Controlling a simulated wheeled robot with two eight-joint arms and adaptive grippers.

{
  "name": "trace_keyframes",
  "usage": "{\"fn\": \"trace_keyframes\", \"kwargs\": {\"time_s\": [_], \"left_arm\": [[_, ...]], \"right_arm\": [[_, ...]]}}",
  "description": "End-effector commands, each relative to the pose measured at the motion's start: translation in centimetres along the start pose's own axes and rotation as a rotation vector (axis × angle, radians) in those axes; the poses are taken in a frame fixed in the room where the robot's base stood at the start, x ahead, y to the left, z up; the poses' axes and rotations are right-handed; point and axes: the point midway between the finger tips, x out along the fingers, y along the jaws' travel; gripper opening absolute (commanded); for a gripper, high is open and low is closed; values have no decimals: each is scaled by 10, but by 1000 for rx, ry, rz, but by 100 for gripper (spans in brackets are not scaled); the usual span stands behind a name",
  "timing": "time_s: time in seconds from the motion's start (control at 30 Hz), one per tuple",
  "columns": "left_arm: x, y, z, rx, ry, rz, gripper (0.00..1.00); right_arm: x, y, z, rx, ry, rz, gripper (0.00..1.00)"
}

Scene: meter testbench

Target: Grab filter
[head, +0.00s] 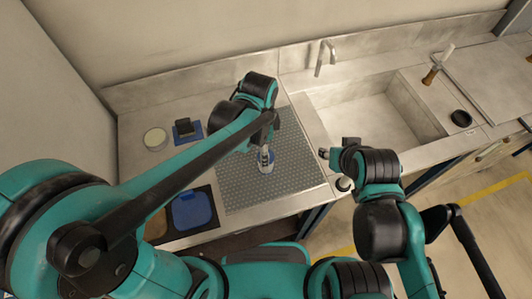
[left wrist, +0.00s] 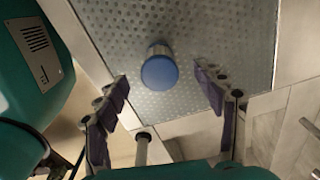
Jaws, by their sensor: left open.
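A short cylinder with a blue round end and a pale side, seemingly the filter (head: 266,168), stands on the grey perforated mat (head: 240,195). It also shows in the left wrist view (left wrist: 160,72), ahead of the fingers. My left gripper (head: 265,152) is just above it in the head view, partly hidden by its own wrist. In the left wrist view my left gripper (left wrist: 162,88) is open, with the fingers wide apart and nothing between the pads. My right gripper (head: 324,154) is beyond the mat's right edge; its jaw state is too small to tell.
A sink basin (head: 375,110) with a tap (head: 325,57) lies to the right. A blue tray (head: 192,210) is at the front left of the bench. A round pale dish (head: 155,139) and a black item on a blue base (head: 187,130) stand behind it. The mat around the cylinder is clear.

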Motion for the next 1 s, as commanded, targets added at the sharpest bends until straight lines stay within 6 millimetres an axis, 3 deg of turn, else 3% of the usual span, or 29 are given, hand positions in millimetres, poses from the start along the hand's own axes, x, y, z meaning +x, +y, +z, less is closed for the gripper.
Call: {"fn": "trace_keyframes", "kwargs": {"time_s": [0.7, 0.93, 1.0], "left_arm": [[89, 3, -12, 45, -10, 16, 70], [90, 3, -12, 45, -10, 16, 70], [89, 3, -12, 44, -10, 15, 51]], "right_arm": [[32, 0, 23, 0, 0, 0, 40], [31, 0, 22, 0, 0, 0, 40], [31, 0, 22, 0, 0, 0, 40]]}}
